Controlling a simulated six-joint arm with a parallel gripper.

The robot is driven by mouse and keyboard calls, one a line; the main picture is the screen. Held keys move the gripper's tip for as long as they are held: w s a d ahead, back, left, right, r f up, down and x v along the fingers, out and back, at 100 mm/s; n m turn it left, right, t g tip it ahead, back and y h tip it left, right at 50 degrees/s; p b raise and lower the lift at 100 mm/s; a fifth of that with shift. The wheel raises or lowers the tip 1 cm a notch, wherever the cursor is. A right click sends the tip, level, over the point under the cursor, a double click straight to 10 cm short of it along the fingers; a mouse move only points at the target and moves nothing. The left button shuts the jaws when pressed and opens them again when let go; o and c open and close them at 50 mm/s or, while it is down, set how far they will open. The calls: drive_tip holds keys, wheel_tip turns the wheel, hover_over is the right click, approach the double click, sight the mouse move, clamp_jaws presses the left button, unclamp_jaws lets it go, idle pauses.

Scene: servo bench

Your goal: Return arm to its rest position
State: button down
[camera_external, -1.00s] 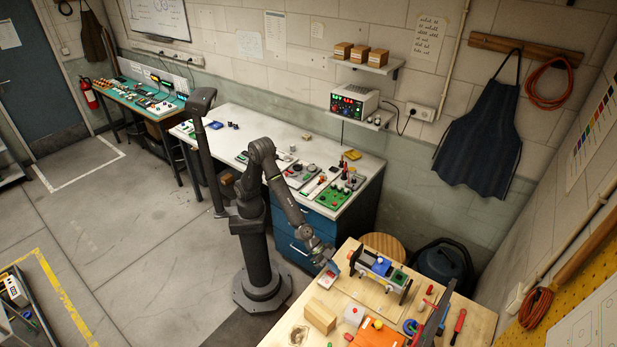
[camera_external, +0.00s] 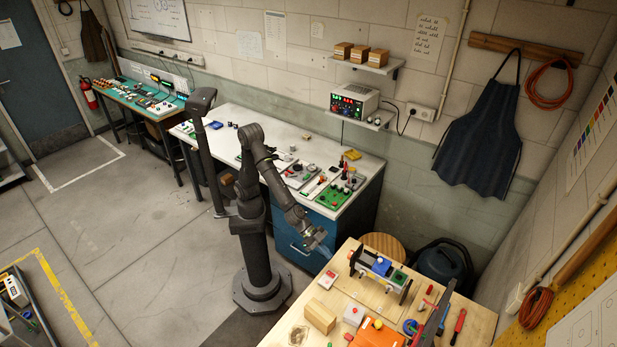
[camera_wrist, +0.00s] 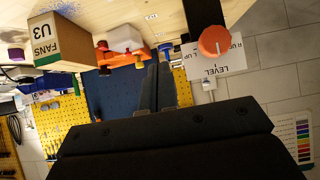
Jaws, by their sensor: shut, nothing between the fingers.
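My arm rises from its dark pedestal in the external view, with the elbow up and the forearm sloping down to the right. My gripper (camera_external: 326,251) is just off the left edge of the wooden bench (camera_external: 300,305), above its surface and apart from the things on it. In the wrist view the two dark fingers (camera_wrist: 156,86) are together with nothing between them.
A white workbench (camera_external: 260,126) with boards stands behind my arm. Floor left of my pedestal is clear.

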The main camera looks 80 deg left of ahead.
hover_over(329, 272)
drive_tip(key=w+d, duration=0.2)
wheel_tip(329, 272, down, 7)
drive_tip(key=shift+d+r, duration=0.1)
drive_tip(key=shift+d, duration=0.05)
drive_tip(key=shift+s+a+f, duration=0.1)
drive_tip(key=shift+f, duration=0.8)
drive_tip(key=shift+s+a+f, duration=0.1)
drive_tip(key=shift+f, duration=0.8)
drive_tip(key=shift+s+a+r, duration=0.15)
drive_tip(key=shift+s+a, duration=0.75)
drive_tip(key=shift+r, duration=0.8)
